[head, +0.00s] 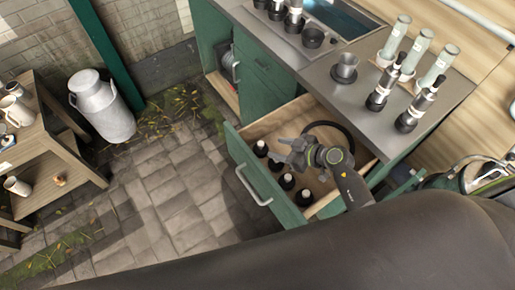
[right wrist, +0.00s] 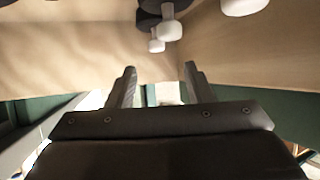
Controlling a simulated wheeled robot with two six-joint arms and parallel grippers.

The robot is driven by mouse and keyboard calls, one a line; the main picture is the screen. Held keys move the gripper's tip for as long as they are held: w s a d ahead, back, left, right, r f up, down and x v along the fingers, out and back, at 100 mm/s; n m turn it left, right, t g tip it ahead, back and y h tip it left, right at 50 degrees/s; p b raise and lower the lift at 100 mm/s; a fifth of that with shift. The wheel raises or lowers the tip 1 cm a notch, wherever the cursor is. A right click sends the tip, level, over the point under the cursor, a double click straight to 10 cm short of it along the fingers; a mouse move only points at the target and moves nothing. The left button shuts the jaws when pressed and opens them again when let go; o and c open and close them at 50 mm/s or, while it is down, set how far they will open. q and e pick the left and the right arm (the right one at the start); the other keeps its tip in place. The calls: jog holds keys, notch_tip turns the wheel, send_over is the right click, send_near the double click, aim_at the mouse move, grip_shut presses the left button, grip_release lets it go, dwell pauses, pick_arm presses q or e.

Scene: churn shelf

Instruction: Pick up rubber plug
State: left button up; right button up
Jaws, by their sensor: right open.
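I cannot tell for sure which is the rubber plug. My right gripper (head: 281,153) is open over the drawer, above and close to these pieces. In the right wrist view the open fingers (right wrist: 160,72) have nothing between them. Black-and-white pieces (right wrist: 170,30) show beyond the fingertips, apart from them. My left gripper is not in view.
The drawer (head: 247,177) has a green front with a metal handle and wooden walls. A black hose-like loop (head: 346,130) is at its back. A milk churn (head: 102,108) stands on the paving.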

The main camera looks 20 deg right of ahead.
aim_at(262, 143)
jog(key=b+x, duration=0.1)
jog(key=x, duration=0.5)
jog(key=shift+w+f, duration=0.2)
jog(key=shift+w, duration=0.05)
jog(key=shift+d, duration=0.1)
grip_shut()
